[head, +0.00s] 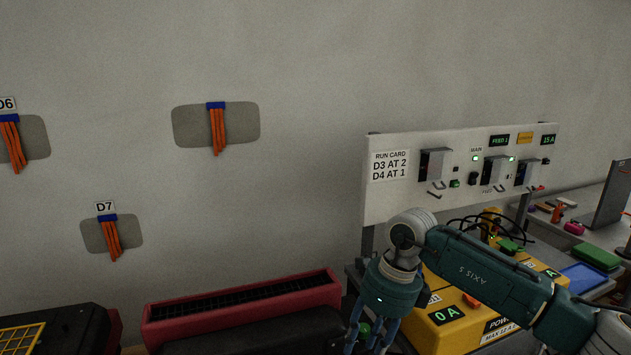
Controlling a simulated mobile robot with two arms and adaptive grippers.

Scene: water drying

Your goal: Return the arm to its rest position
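My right arm, teal and marked AXIS 5, comes in from the right side. Its wrist bends down so that the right gripper (369,338) points downward at the bottom edge, left of the yellow power unit. Its blue fingers are cut off by the frame, so the fingertips and whether they hold anything are hidden. A small green round part (364,329) shows between the fingers. My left arm and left gripper are out of view.
The yellow power unit (447,316) reading 0 A stands partly behind my arm. A white switch panel (405,200) with a run card rises behind it. A red vented trough (160,329) lies at lower left. Orange strips hang at wall patches (245,124). A bench with tools is right.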

